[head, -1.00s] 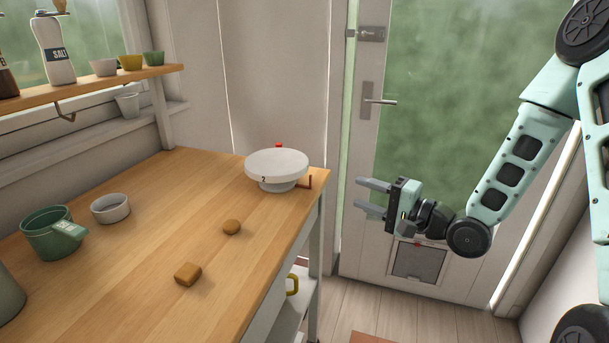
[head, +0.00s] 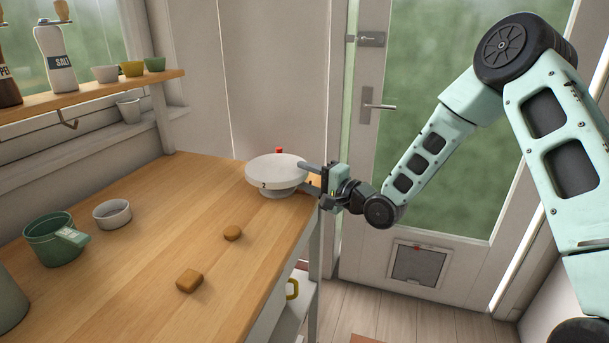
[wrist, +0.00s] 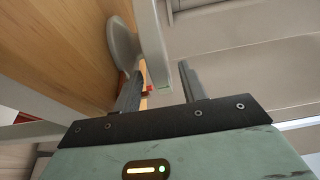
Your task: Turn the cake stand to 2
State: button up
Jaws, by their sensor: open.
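The white cake stand (head: 272,172) stands upright at the far right corner of the wooden worktop. A "2" shows on the near side of its rim, and a small red marker (head: 279,151) shows behind its far edge. My gripper (head: 308,176) is at the stand's right edge, with its fingers pointing left. In the wrist view the plate (wrist: 151,45) appears nearly edge-on, and its edge reaches between the two open fingers (wrist: 160,85). I cannot tell whether either finger touches it. The brown bracket by the stand is mostly hidden by my gripper.
Two brown pieces, one round (head: 233,233) and one square (head: 189,281), lie on the worktop (head: 150,220). A green pot (head: 50,240) and a grey bowl (head: 112,214) are at left. A shelf (head: 95,103) holds shakers and small pots.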

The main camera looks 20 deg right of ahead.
jog(key=shift+w+a, duration=0.3)
jog(key=shift+w, duration=0.1)
grip_shut()
jog(key=shift+w+d+r+n+g+y+p, duration=0.15)
jog(key=shift+w+n+g+y+p, duration=0.15)
jog(key=shift+n+g+y, duration=0.2)
jog(key=shift+w+d+n+g+y+p, duration=0.25)
jog(key=shift+n+g+y, duration=0.1)
jog(key=shift+y, duration=0.3)
jog(key=shift+w+d+r+n+g+y+p, duration=0.1)
jog(key=shift+w+n+g+y+p, duration=0.2)
jog(key=shift+n+g+y, duration=0.2)
jog(key=shift+w+d+f+n+g+y+p, duration=0.15)
jog(key=shift+w+n+g+y+p, duration=0.2)
jog(key=shift+n+g+y, duration=0.3)
jog(key=shift+w+d+n+g+y+p, duration=0.1)
jog(key=shift+w+n+g+y+p, duration=0.2)
jog(key=shift+g, duration=0.4)
jog(key=shift+s, duration=0.1)
grip_release()
jog(key=shift+f, duration=0.1)
jog(key=shift+d, duration=0.15)
